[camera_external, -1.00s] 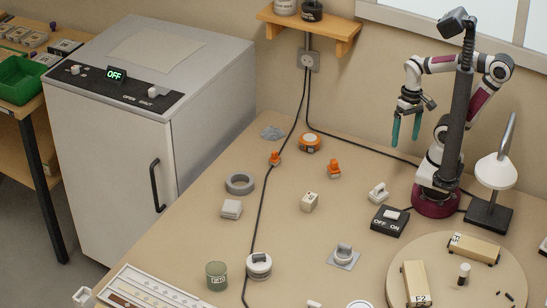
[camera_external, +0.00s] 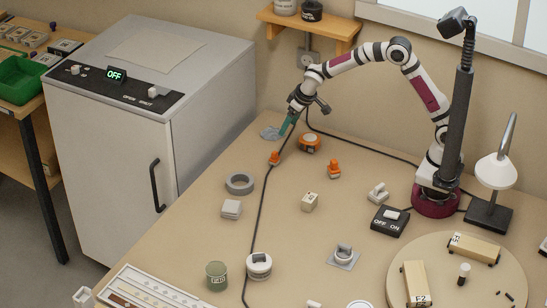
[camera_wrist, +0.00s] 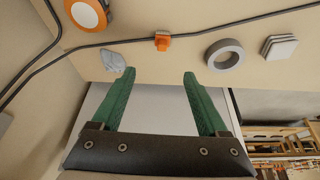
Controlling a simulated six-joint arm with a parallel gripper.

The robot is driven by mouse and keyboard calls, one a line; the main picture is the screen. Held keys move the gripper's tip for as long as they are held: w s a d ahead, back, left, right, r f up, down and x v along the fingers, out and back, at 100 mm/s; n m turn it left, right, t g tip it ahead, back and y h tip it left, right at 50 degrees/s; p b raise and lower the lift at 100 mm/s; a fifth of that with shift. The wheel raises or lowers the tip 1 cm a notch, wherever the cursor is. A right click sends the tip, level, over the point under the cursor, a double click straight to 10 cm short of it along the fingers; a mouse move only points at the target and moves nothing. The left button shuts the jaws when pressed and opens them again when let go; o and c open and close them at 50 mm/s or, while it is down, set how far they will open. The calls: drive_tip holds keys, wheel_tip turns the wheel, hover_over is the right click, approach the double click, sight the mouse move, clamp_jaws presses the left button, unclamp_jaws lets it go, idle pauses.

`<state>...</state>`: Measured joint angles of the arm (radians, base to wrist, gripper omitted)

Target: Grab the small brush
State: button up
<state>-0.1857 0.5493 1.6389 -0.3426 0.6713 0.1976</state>
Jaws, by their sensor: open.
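I cannot make out a clear small brush in either view. My gripper (camera_external: 284,131) has green fingers and is open and empty. It hangs over the far left part of the bench, near a grey crumpled cloth (camera_external: 271,133) and a small orange piece (camera_external: 274,158). In the wrist view the fingers (camera_wrist: 158,74) are spread apart with nothing between them.
A grey cabinet (camera_external: 110,150) stands left of the bench. An orange and white round item (camera_external: 309,142), a grey ring (camera_external: 239,183) and a black cable (camera_external: 262,205) lie near my gripper. A lamp (camera_external: 496,172) stands at the right. Bare bench shows between the items.

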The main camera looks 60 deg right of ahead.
sight(276, 152)
drive_tip(key=x, duration=1.5)
drive_tip(key=shift+s+a+f, duration=0.1)
drive_tip(key=shift+a+f, duration=0.1)
drive_tip(key=shift+f, duration=0.3)
clamp_jaws()
